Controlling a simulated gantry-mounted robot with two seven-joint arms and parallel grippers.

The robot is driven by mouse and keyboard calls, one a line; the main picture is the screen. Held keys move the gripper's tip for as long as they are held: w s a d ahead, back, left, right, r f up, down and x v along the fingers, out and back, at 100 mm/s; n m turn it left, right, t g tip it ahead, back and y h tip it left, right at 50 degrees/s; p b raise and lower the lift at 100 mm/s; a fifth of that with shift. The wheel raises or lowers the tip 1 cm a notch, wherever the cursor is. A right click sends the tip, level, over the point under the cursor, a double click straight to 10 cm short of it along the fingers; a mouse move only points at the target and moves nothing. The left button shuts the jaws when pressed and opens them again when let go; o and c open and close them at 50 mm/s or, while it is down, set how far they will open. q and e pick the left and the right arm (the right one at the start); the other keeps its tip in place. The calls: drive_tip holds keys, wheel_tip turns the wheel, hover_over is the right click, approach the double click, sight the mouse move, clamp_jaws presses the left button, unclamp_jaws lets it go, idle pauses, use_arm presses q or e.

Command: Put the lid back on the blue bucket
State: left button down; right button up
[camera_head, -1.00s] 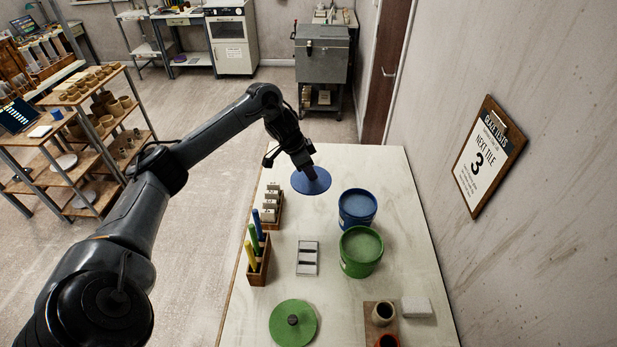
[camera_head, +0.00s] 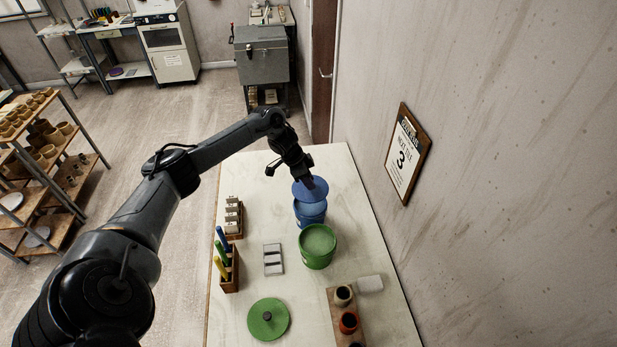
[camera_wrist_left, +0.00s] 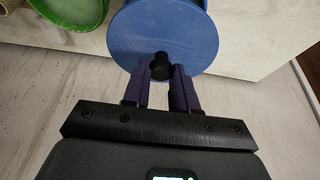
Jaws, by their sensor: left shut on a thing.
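The blue lid (camera_head: 311,190) is a flat disc with a black knob (camera_wrist_left: 160,66), which sits between the fingertips of my left gripper (camera_head: 307,180). The gripper is shut on the lid by this knob; it also shows in the left wrist view (camera_wrist_left: 160,75). The blue bucket (camera_head: 310,213) stands on the table, below and partly hidden by the lid. In the head view the lid overlaps the bucket's top. Whether it touches the rim I cannot tell. My right gripper is in neither view.
The green bucket (camera_head: 317,248), without its lid, stands just in front of the blue one. The green lid (camera_head: 267,318) lies on the table (camera_head: 240,180). A wall is at right.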

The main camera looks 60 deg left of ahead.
sight(308, 192)
use_arm(q)
drive_tip(key=shift+f+b, duration=2.2)
drive_tip(key=shift+b, duration=0.25)
drive_tip(key=shift+f, duration=0.9)
drive_tip(key=shift+p, duration=0.55)
drive_tip(key=shift+f+p, duration=0.15)
drive_tip(key=shift+p, duration=0.15)
idle(0.4)
drive_tip(key=shift+p, duration=0.3)
idle(0.3)
idle(0.4)
